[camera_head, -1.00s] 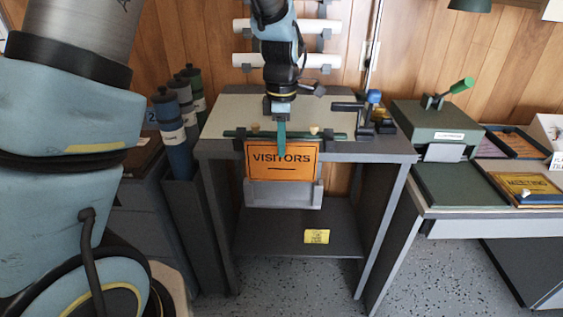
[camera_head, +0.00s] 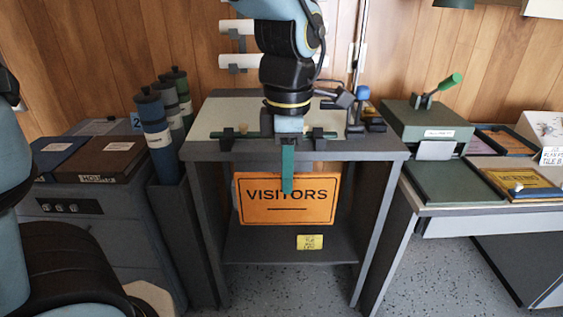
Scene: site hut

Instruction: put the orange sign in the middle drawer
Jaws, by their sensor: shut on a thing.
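The orange sign (camera_head: 316,209), lettered VISITORS, hangs upright in front of the grey table's open lower bay. My gripper (camera_head: 287,185) points down at the table's front edge and is shut on the sign's upper part. Its green finger covers a little of the lettering. The sign is above the lower shelf and apart from it. I cannot tell which front is the middle drawer. A grey cabinet (camera_head: 95,232) stands at the left, its front partly hidden by my arm. A pale drawer-like front (camera_head: 480,226) runs under the right desk.
The grey table (camera_head: 352,149) has a green bar along its front edge. A yellow label (camera_head: 309,242) lies on the lower shelf. Dark tubes (camera_head: 155,132) stand at the table's left. The right desk holds a green press (camera_head: 412,120) and trays. Speckled floor shows at lower right.

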